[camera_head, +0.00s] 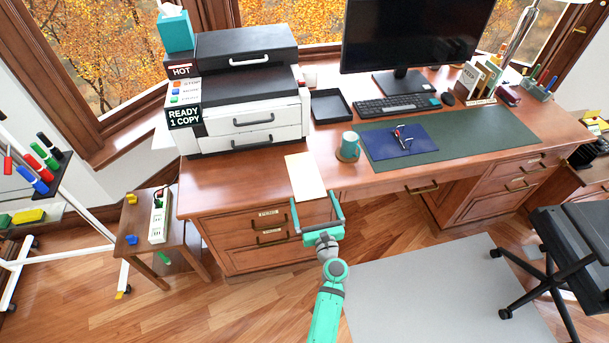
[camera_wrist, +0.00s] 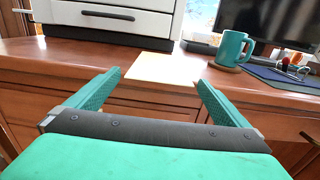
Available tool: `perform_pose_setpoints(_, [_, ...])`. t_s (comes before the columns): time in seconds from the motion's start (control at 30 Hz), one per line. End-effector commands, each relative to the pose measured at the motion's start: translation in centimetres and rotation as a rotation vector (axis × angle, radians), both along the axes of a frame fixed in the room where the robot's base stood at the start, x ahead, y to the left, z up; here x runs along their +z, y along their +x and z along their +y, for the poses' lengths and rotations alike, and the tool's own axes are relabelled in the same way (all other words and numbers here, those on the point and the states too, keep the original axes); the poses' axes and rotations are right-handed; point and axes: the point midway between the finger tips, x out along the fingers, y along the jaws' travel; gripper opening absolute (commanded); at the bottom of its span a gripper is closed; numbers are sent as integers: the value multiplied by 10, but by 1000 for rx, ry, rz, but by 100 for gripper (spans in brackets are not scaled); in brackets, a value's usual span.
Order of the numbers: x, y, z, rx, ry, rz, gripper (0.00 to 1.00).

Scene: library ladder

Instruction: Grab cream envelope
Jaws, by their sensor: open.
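The cream envelope (camera_head: 304,174) lies flat on the wooden desk (camera_head: 240,187), close to its front edge and to the right of the printer. In the wrist view the envelope (camera_wrist: 163,68) shows ahead, between the two fingers. My gripper (camera_head: 317,208) is open and empty, just in front of the desk edge at the envelope's near end. In the wrist view my gripper (camera_wrist: 158,80) has its fingers wide apart on either side of the envelope. The fingers do not close on it, and I cannot tell whether they touch the desk.
A white and black printer (camera_head: 250,115) stands left of the envelope. A teal mug (camera_head: 349,145) on a coaster stands to its right, near a green desk mat (camera_head: 460,135). Drawers (camera_head: 265,228) are below the desk edge. An office chair (camera_head: 570,240) stands at the right.

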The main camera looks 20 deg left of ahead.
Motion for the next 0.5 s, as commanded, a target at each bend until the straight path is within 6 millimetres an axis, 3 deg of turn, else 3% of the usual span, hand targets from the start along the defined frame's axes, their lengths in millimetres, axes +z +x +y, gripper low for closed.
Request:
perform_pose_setpoints(0.23, [0, 2, 1, 0, 0, 0, 100])
perform_pose_setpoints(0.4, [0, 1, 1, 0, 0, 0, 64])
perform_pose_setpoints(0.5, [0, 1, 1, 0, 0, 0, 64])
